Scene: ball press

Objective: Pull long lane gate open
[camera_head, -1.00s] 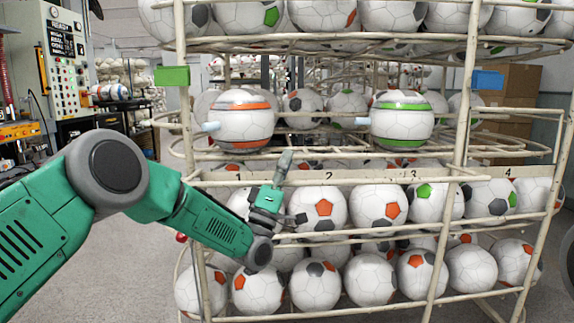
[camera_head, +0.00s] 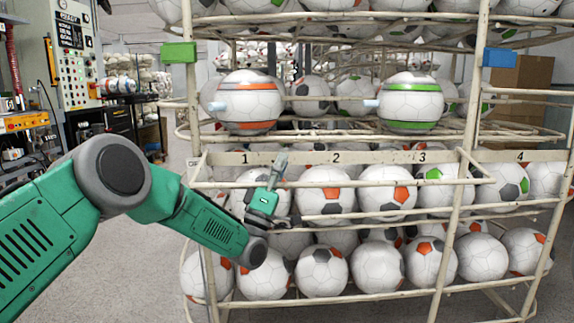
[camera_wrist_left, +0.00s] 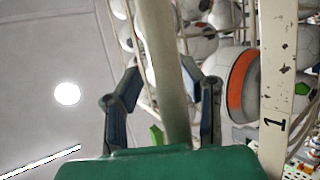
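A cream tubular gate frame (camera_head: 330,184) spans the front of the rack below the numbered strip, across lanes 1 to 3. My left gripper (camera_head: 270,178) points up in front of lane 1, at the left part of this frame. In the left wrist view my left gripper (camera_wrist_left: 168,100) has its two fingers spread, with a cream bar (camera_wrist_left: 160,60) running between them. Gaps show on both sides of the bar, so the fingers do not seem to clamp it. I cannot tell how deep the bar sits. My right gripper is not in view.
The ball rack (camera_head: 468,130) holds several soccer balls on stacked tiers. An orange-banded ball (camera_head: 248,101) and a green-banded ball (camera_head: 410,102) sit above the strip. A green block (camera_head: 179,52) and a blue block (camera_head: 499,57) are on the posts. Floor is clear at left.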

